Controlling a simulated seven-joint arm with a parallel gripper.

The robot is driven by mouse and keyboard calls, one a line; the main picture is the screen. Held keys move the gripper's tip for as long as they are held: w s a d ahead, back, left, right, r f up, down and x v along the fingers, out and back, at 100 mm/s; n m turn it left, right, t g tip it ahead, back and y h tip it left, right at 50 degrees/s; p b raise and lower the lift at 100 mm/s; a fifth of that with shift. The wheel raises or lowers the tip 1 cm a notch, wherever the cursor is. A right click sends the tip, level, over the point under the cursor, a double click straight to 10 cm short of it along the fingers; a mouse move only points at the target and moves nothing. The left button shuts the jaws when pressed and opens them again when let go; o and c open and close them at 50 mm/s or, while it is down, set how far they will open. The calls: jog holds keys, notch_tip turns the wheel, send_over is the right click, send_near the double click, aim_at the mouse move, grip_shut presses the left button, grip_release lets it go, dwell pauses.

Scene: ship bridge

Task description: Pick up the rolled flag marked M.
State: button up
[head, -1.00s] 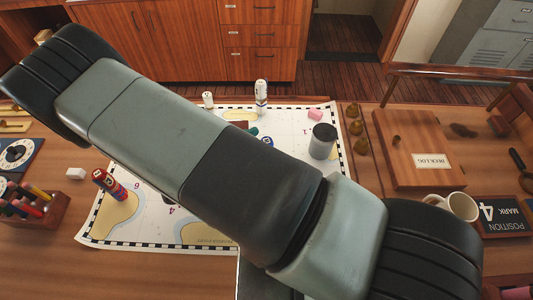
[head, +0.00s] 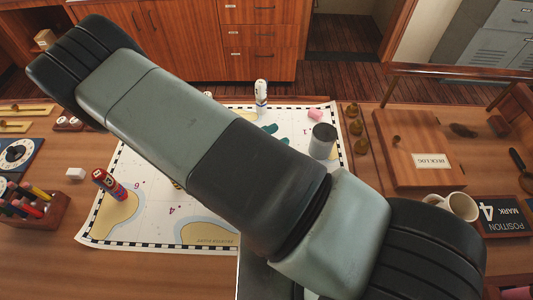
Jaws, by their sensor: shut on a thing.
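My gripper is not in view; my own arm crosses the picture and hides the middle of the chart. No flag with a readable M shows. A red and blue roll (head: 108,184) stands tilted on the left part of the chart (head: 128,236), its marking too small to read surely. A white roll with dark markings (head: 261,97) stands upright at the chart's far edge. Whatever my gripper holds is hidden.
A grey cylinder (head: 322,141) and a pink block (head: 315,115) stand on the chart's right side. Brass pieces (head: 355,126), a wooden box (head: 420,150), a white mug (head: 452,206) and a position board (head: 503,216) are to the right. A pen holder (head: 36,212) is left.

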grip_shut()
jog(key=shift+r, duration=0.1)
